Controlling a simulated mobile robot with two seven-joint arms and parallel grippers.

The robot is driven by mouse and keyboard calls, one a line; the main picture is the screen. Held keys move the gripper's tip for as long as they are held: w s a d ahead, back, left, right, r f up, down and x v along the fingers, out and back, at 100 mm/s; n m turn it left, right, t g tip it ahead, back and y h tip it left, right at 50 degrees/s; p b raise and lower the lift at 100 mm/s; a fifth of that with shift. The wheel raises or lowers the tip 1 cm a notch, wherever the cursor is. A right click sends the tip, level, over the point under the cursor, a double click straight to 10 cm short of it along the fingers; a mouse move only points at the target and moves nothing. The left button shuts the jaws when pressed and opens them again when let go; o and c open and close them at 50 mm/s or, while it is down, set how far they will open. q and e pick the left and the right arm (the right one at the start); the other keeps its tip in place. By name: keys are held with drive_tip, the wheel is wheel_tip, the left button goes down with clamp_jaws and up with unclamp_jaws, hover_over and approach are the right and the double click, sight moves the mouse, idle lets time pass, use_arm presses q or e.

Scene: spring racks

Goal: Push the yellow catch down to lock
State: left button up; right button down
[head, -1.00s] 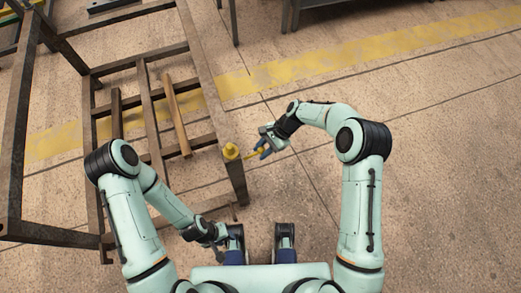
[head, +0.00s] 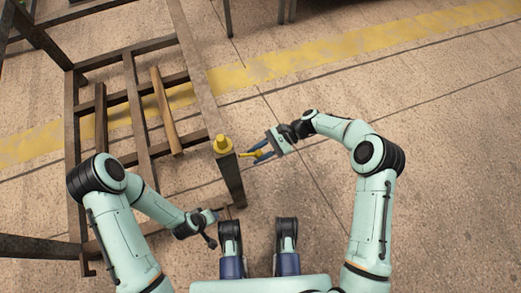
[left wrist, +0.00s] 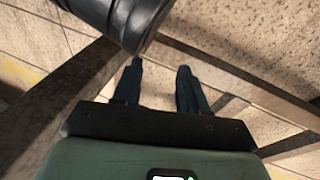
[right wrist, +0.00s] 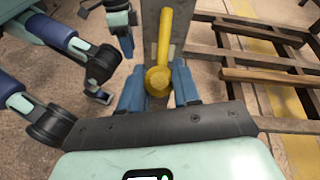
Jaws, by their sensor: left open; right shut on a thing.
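The yellow catch (head: 222,145) sits on top of the near right corner post of the dark metal rack (head: 190,55). Its lever sticks out to the right, towards my right gripper (head: 264,154). In the right wrist view the catch's rounded yellow end (right wrist: 158,80) lies between the fingers of my right gripper (right wrist: 157,88), which is shut on it. My left gripper (head: 217,214) is low by the rack's near side. In the left wrist view its two fingers (left wrist: 158,82) stand apart with nothing between them.
The rack's post and lower bars stand close to my left arm. A yellow floor stripe (head: 330,60) runs behind. The floor right of my right arm is clear.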

use_arm(q)
drive_tip(key=shift+s+a+f+g+b, duration=0.15)
drive_tip(key=shift+s+f+g+b, duration=0.25)
drive_tip(key=shift+s+f, duration=0.55)
use_arm(e)
drive_tip(key=shift+s+a+f, duration=0.15)
drive_tip(key=shift+a+f, duration=0.05)
drive_tip(key=shift+f, duration=0.3)
drive_tip(key=shift+s+a+f, duration=0.1)
drive_tip(key=shift+a+f, duration=0.1)
drive_tip(key=shift+f, duration=0.25)
drive_tip(key=c, duration=0.8)
unclamp_jaws()
drive_tip(key=shift+r, duration=0.1)
drive_tip(key=shift+w, duration=0.1)
